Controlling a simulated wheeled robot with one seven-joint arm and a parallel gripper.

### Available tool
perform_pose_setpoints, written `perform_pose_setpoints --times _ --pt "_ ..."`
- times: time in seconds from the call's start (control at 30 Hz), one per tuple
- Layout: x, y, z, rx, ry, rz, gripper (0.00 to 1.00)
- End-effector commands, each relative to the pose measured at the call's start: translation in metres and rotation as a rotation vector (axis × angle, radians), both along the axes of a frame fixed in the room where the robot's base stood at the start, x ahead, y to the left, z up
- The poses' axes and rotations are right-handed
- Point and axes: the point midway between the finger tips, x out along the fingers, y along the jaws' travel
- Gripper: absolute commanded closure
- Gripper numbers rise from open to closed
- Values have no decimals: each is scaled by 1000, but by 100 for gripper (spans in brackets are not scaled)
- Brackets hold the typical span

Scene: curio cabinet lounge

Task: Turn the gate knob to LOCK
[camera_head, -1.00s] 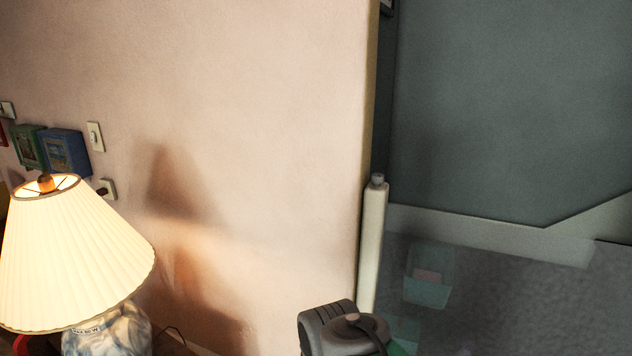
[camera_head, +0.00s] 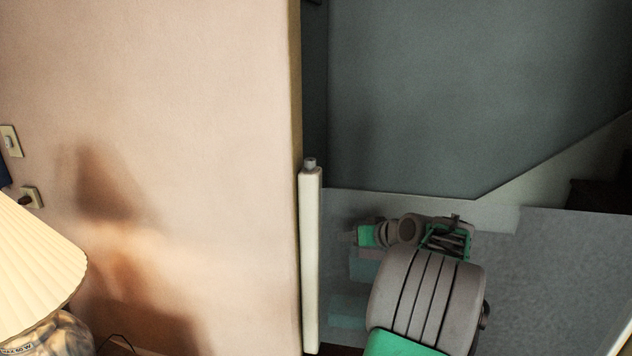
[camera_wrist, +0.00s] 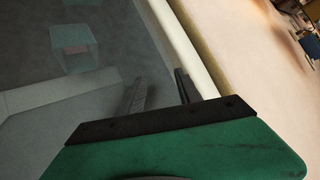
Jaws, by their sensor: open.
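The gate's white post (camera_head: 310,260) stands upright at the wall's edge in the head view, with a small grey knob (camera_head: 309,163) on its top. I cannot read any lock marking or the knob's setting. In the wrist view the white post (camera_wrist: 185,45) runs diagonally past my fingers; the knob cannot be made out there. My gripper (camera_wrist: 160,90) is open, with two dark fingers apart and nothing seen between them. In the head view my arm is right of the post, apart from the knob in the picture.
A grey see-through gate panel (camera_head: 545,265) spreads right of the post, with a teal box (camera_wrist: 72,45) seen through it. A pale wall (camera_head: 200,90) stands left of the post. A lit lamp (camera_head: 35,260) is at the lower left, below a wall switch (camera_head: 11,141).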

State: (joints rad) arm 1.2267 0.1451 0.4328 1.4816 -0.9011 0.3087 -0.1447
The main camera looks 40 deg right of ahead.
Motion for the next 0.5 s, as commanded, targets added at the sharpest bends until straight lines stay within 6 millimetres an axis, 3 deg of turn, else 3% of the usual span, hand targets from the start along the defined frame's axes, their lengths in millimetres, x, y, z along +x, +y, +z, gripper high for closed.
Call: perform_pose_setpoints --times 0.03,0.1,0.2,0.3,0.5 --pt "21 -3 46 -88 -142 61 59" --pt "40 6 106 -193 -319 136 59" --pt "49 20 162 -292 -491 192 59" --pt "53 23 181 -336 -551 202 59" --pt "86 25 184 -340 -555 204 59"
